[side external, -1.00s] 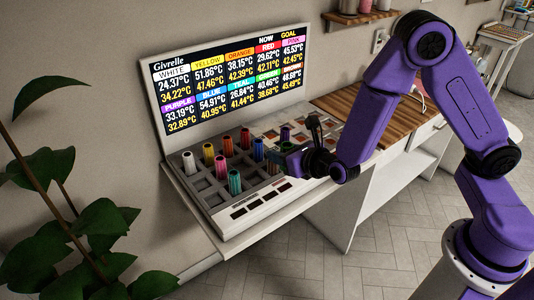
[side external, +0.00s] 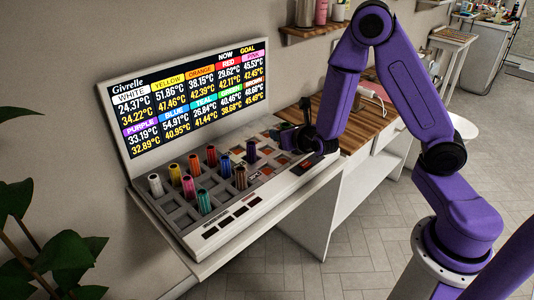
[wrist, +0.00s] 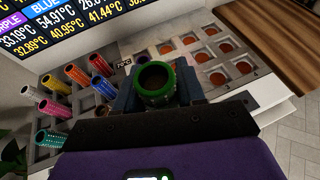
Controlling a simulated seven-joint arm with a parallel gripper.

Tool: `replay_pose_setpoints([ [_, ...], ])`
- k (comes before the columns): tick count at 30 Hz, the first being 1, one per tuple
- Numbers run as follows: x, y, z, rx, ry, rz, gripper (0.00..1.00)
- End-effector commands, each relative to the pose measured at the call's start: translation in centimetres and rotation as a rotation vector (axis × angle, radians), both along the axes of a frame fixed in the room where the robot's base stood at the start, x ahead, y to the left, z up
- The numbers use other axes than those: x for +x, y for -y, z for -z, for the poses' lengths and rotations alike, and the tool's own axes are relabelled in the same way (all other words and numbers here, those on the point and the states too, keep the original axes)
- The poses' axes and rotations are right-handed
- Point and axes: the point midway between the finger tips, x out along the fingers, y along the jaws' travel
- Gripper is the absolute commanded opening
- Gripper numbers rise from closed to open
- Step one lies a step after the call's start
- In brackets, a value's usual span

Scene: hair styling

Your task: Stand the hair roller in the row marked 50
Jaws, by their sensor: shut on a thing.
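A green hair roller (wrist: 156,84) is between the fingers of my gripper (wrist: 158,90) in the wrist view, its open end facing the camera. A purple roller (side external: 251,150) stands alone just left of the gripper. A label (wrist: 124,62) in the wrist view seems to read 70°C. No label reading 50 can be made out.
Several rollers stand in the left part of the rack, among them white (side external: 155,184), teal (side external: 204,201) and brown (side external: 240,177). Empty orange-floored sockets (wrist: 217,78) fill the right part. A temperature screen (side external: 195,105) rises behind. A wooden top (side external: 345,110) lies to the right.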

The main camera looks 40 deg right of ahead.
Motion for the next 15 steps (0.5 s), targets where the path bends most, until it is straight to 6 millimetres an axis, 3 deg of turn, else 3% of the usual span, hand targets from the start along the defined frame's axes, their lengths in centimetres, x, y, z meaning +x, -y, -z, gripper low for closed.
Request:
replay_pose_setpoints([
  [1,0.2,1.3,0.0,0.0,0.0,0.027,0.08],
  [6,0.5,4.0,-0.1,0.001,-0.001,0.079,0.08],
  [11,0.9,5.0,0.1,0.002,0.0,0.097,0.08],
  [15,2.6,5.5,0.9,0.002,-0.001,0.102,0.08],
])
